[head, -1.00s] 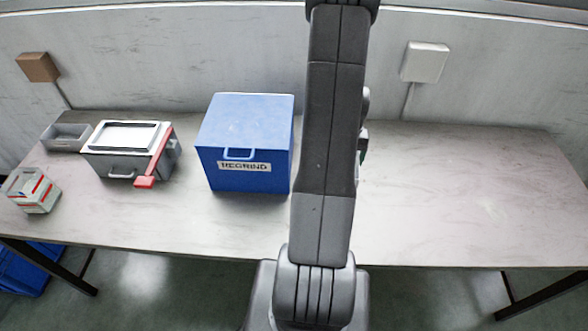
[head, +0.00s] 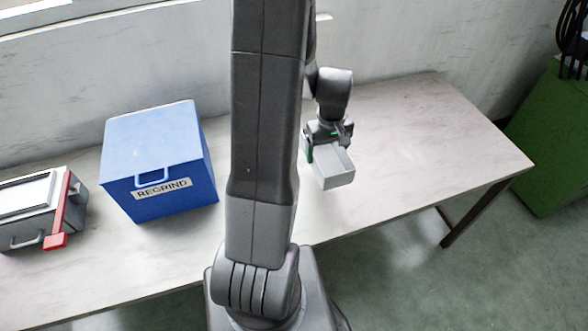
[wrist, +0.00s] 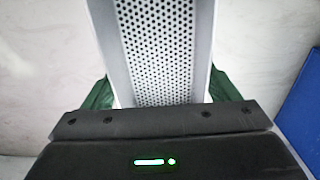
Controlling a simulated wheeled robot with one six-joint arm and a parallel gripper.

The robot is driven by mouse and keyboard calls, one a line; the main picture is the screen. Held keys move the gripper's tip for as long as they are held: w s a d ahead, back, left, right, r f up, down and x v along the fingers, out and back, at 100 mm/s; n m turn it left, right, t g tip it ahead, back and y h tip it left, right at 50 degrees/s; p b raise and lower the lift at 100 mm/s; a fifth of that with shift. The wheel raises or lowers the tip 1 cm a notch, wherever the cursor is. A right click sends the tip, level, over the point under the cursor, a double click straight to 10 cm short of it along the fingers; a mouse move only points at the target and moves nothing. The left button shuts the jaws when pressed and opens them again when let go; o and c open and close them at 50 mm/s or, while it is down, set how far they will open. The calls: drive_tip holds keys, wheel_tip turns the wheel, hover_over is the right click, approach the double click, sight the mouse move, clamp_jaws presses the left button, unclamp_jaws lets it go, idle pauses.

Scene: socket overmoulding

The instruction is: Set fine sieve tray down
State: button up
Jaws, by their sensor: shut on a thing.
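The fine sieve tray (head: 337,170) is a light grey, open box. In the wrist view its perforated floor (wrist: 157,50) fills the upper middle, between two plain side walls. In the wrist view the green fingers of my gripper (wrist: 158,92) show on either side of the tray. The tray appears over the right part of the table (head: 420,120). I cannot tell whether its underside touches the tabletop.
A blue REGRIND bin (head: 160,165) stands left of my arm. Left of it is a grey box with a red lever (head: 58,215). The tabletop right of the tray is clear, up to its right edge. A green cabinet (head: 552,140) stands beyond that edge.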

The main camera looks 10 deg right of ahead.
sight(324, 172)
drive_tip(key=shift+f, duration=4.8)
drive_tip(key=shift+f, duration=0.1)
drive_tip(key=o, duration=1)
drive_tip(key=shift+c, duration=0.2)
wheel_tip(324, 172, up, 12)
drive_tip(key=shift+r, duration=0.1)
